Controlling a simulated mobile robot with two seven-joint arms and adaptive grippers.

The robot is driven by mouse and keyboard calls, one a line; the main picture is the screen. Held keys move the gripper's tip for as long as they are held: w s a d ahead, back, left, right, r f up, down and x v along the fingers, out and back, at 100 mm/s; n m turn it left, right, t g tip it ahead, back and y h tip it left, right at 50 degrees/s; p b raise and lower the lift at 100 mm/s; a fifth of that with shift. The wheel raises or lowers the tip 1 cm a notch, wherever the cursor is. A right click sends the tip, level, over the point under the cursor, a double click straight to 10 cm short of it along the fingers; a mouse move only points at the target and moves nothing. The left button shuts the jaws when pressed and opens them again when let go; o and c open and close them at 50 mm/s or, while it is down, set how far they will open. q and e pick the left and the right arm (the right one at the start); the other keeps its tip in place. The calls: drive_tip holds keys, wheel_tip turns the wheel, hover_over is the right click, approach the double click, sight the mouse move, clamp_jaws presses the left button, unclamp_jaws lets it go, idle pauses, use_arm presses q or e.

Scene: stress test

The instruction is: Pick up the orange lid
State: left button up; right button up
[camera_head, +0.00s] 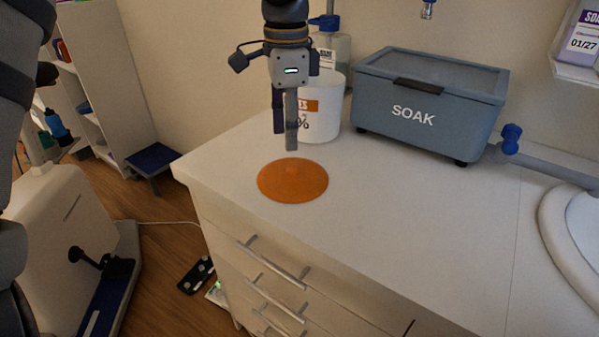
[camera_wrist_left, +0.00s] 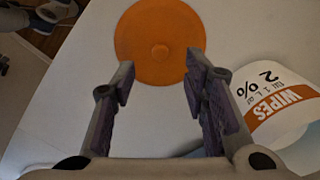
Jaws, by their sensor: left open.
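The orange lid (camera_head: 293,186) is a flat round disc with a small raised knob in its middle. It lies on the white counter near the left end. My left gripper (camera_head: 285,140) points down just above and behind the lid in the head view, apart from it. In the left wrist view the lid (camera_wrist_left: 160,42) lies beyond the fingertips, its knob roughly in line with the gap between them. My left gripper (camera_wrist_left: 160,75) is open and empty. My right gripper is not in view.
A white wipes tub (camera_head: 322,112) stands close behind the gripper; it also shows in the left wrist view (camera_wrist_left: 285,95). A grey SOAK box (camera_head: 430,100) stands to the right. A sink (camera_head: 575,225) is at the far right. The counter's front is clear.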

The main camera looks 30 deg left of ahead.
sight(292, 166)
use_arm(q)
drive_tip(key=f, duration=0.7)
drive_tip(key=shift+w+d+f, duration=0.2)
clamp_jaws()
